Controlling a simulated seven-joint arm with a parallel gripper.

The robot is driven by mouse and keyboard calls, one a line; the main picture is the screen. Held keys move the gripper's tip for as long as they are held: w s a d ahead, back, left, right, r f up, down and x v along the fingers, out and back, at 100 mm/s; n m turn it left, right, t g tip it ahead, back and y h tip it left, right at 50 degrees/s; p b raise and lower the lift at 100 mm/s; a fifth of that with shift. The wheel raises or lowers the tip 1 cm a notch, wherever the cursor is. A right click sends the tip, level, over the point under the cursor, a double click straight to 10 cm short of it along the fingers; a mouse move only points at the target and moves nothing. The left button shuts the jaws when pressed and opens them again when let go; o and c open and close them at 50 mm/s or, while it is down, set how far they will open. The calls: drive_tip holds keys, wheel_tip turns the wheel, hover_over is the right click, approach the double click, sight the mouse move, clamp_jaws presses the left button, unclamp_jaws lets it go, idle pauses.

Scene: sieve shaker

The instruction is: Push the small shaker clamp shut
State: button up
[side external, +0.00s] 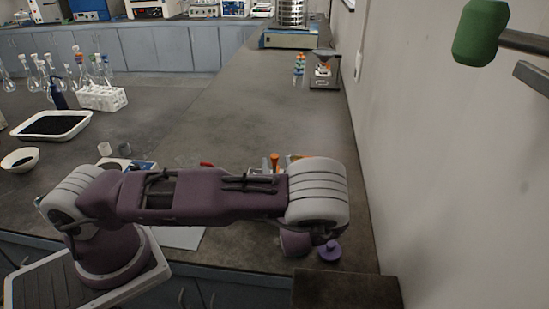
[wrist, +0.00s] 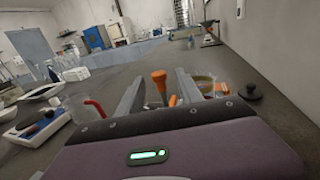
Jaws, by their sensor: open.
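My gripper (wrist: 159,76) is open in the wrist view, its two grey fingers spread and pointing forward over the bench. An upright orange handle (wrist: 159,79) shows in the gap between them, with smaller orange parts low beside it. I cannot tell whether the fingers touch it, or which part is the small shaker clamp. More orange parts and a round yellowish-brown vessel (wrist: 203,83) show by the right finger. In the side external view an orange piece (side external: 275,161) shows just above my arm. My arm hides my fingers and most of that spot there.
A blue-and-white device (wrist: 38,127) and a clear beaker with a red item (wrist: 94,106) stand left of my gripper. A dark knobbed lid (wrist: 250,92) lies right, near the wall. A sieve stack (side external: 291,15) stands far back.

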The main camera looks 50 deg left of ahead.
sight(275, 160)
drive_tip(key=x, duration=0.3)
drive_tip(key=shift+a, duration=0.25)
drive_tip(key=shift+c, duration=0.4)
clamp_jaws()
idle(0.7)
